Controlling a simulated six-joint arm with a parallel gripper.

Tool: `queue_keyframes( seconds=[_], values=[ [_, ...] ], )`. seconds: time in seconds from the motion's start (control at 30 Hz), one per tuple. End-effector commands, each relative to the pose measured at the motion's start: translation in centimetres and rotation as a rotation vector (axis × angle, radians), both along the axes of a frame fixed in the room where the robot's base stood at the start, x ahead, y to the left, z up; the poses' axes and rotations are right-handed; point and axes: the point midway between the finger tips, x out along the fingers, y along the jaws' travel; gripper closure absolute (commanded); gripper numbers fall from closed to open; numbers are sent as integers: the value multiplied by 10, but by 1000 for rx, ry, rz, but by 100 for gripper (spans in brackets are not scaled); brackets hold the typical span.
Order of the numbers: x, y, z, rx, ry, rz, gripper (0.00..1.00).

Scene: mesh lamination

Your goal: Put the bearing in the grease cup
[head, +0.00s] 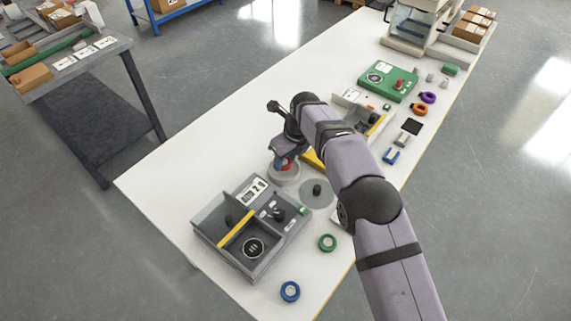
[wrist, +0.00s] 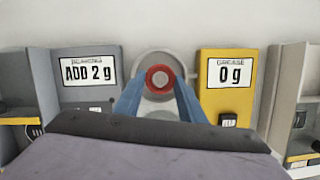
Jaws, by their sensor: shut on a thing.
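The bearing, a red ring (wrist: 160,78), is held between the blue fingertips of my gripper (wrist: 160,92) in the wrist view. In the head view my gripper (head: 284,160) points down with a bit of red at its tips. A round pale grey cup (head: 285,177), which looks like the grease cup, is right below it. In the wrist view the cup (wrist: 160,57) shows around and behind the ring. Whether the ring touches the cup or hangs above it, I cannot tell.
A grey station (head: 250,225) reading "ADD 2 g" in the wrist view stands front left of the cup. A yellow station (wrist: 228,85) reads "0 g". A grey disc with a black knob (head: 317,190), a green ring (head: 327,242) and a blue ring (head: 290,291) are nearby.

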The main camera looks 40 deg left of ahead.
Motion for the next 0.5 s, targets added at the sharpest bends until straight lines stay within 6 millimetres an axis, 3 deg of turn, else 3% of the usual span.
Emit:
queue_keyframes(
  seconds=[0.23, 0.5],
  values=[
    [0, 0, -27, -2, 1, 0, 87],
    [0, 0, -30, 0, 0, 0, 87]
  ],
)
